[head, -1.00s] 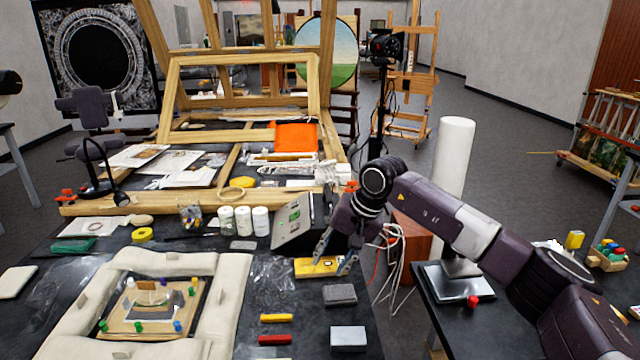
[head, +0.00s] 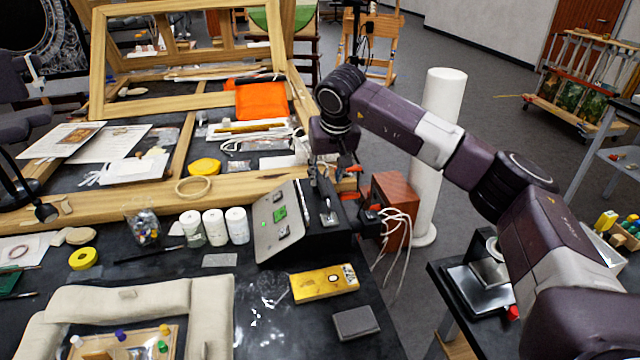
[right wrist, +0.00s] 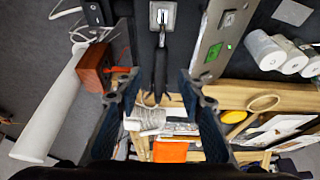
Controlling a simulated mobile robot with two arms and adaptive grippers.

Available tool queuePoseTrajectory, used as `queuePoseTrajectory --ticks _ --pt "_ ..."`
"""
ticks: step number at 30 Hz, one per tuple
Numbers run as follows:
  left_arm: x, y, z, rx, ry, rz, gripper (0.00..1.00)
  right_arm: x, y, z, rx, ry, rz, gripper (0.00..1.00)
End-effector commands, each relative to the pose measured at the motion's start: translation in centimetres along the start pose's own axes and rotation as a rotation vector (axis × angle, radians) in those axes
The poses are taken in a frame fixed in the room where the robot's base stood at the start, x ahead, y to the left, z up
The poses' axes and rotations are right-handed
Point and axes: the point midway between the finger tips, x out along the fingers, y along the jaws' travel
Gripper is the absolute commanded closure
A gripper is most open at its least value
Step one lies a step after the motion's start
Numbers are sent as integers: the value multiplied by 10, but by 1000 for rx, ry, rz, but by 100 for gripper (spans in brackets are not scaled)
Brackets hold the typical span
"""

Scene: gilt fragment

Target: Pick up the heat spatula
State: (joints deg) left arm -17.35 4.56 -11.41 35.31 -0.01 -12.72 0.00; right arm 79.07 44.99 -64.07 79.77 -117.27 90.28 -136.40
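My right gripper (head: 328,188) is beside the upper right of a sloped grey control panel (head: 280,222), at the far right end of the bench. In the right wrist view its two fingers (right wrist: 160,88) are apart, with nothing clamped between them. A slim dark tool (right wrist: 159,72), which looks like the heat spatula, shows in the gap between the fingers. Its far end meets a small silver square plate (right wrist: 163,16). The plate also shows in the head view (head: 328,216). The fingers partly hide the tool in the head view, and I cannot tell whether they touch it.
A wooden frame (head: 60,205) lies behind the panel. White jars (head: 213,227), a yellow box (head: 324,283) and a grey block (head: 356,322) are nearby. A brown box (head: 392,205) with white cables stands right of the gripper. A white column (head: 437,150) rises behind the arm.

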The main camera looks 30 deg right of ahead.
Motion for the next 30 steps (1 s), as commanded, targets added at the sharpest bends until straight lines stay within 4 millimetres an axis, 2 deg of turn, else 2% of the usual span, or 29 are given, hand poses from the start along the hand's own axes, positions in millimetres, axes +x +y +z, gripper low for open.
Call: queuePoseTrajectory --ticks 7,11,20,30 --pt "-20 0 -1 1 0 1 60 32 0 -2 1 -6 -1 64" --pt "-23 0 -3 1 3 0 60 50 0 -2 0 -3 -2 64" --pt "-22 -1 -8 2 11 0 60 56 0 -2 0 0 -2 64" --pt "-22 -1 -8 2 11 0 60 56 0 -2 0 0 -2 100"
